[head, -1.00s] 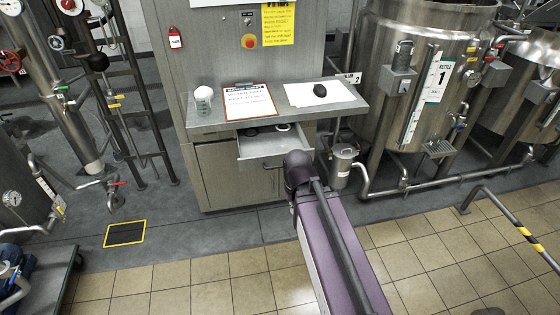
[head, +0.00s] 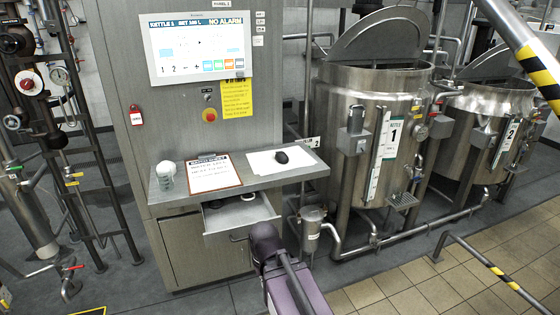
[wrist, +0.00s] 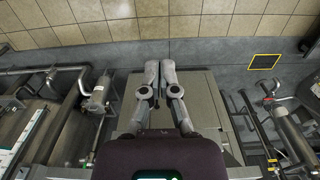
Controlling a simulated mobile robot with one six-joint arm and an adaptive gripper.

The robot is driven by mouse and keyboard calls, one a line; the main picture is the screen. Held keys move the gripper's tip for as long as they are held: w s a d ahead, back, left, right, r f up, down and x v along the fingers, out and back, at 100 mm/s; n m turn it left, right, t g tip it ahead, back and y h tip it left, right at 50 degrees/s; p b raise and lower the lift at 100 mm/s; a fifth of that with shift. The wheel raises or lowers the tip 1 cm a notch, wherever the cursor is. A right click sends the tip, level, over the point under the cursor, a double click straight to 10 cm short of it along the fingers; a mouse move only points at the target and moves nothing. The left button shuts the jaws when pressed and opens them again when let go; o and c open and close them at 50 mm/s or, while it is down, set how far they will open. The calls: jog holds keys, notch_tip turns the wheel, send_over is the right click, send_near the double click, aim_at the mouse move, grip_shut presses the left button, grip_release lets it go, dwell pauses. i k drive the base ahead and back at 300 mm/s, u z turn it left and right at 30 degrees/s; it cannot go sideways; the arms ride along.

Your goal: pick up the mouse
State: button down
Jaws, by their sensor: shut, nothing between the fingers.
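The mouse (head: 281,158) is a small dark rounded thing in the head view. It lies on a white sheet (head: 262,164) at the right end of the steel shelf (head: 300,175). My gripper (wrist: 160,64) shows in the wrist view with its two grey fingers together and nothing between them. The wrist view looks down past the fingers at the cabinet and floor, and I cannot make out the mouse there. In the head view, my arm rises from below in front of the drawer, and the fingers cannot be made out.
An open drawer (head: 238,226) with small things inside juts out below the shelf. A control screen (head: 197,47) is above. Kettle 1 (head: 350,105) stands close on the right.

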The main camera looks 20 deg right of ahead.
aim_at(282, 159)
jog(key=u, duration=0.65)
jog(key=k, duration=0.1)
jog(key=z, duration=2.8)
jog(key=i, duration=2.2)
